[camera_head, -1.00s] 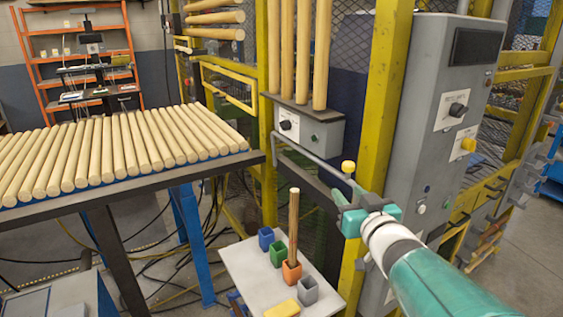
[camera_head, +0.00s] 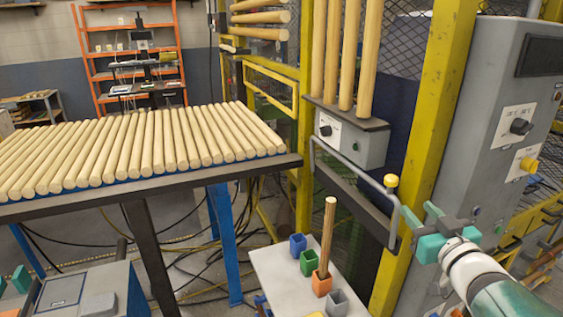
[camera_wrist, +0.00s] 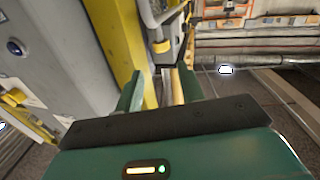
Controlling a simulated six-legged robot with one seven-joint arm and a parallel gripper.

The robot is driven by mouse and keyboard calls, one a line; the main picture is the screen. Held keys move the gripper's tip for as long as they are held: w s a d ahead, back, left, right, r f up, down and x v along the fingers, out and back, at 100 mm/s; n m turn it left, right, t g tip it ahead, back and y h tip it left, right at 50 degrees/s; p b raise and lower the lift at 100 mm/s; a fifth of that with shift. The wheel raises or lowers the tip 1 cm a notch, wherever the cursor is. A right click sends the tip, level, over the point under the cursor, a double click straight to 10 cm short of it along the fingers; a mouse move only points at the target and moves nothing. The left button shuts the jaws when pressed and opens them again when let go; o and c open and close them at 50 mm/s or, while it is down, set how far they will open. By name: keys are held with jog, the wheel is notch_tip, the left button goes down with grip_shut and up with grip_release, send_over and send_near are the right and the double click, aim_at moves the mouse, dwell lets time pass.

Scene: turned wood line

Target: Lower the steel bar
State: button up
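The steel bar (camera_head: 352,167) is a bent grey tube in the head view, in front of the yellow frame and below the small grey control box. It slopes down to the right, then turns down near a yellow knob (camera_head: 391,180). My gripper (camera_head: 419,210) is open and empty, just right of the bar's downturned end. In the picture a small gap shows between the bar and the fingers. In the wrist view, my teal fingers (camera_wrist: 158,90) stand apart, with the yellow post behind them.
A yellow post (camera_head: 433,110) and a grey cabinet (camera_head: 490,150) stand close to my gripper. A table with a row of wooden rods (camera_head: 140,150) is at left. A low white table (camera_head: 285,277) holds coloured cups, one with an upright rod (camera_head: 328,235).

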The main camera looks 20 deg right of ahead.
aim_at(394, 184)
jog(key=x, duration=1.3)
jog(key=shift+w, duration=0.1)
jog(key=shift+c, duration=0.5)
grip_shut()
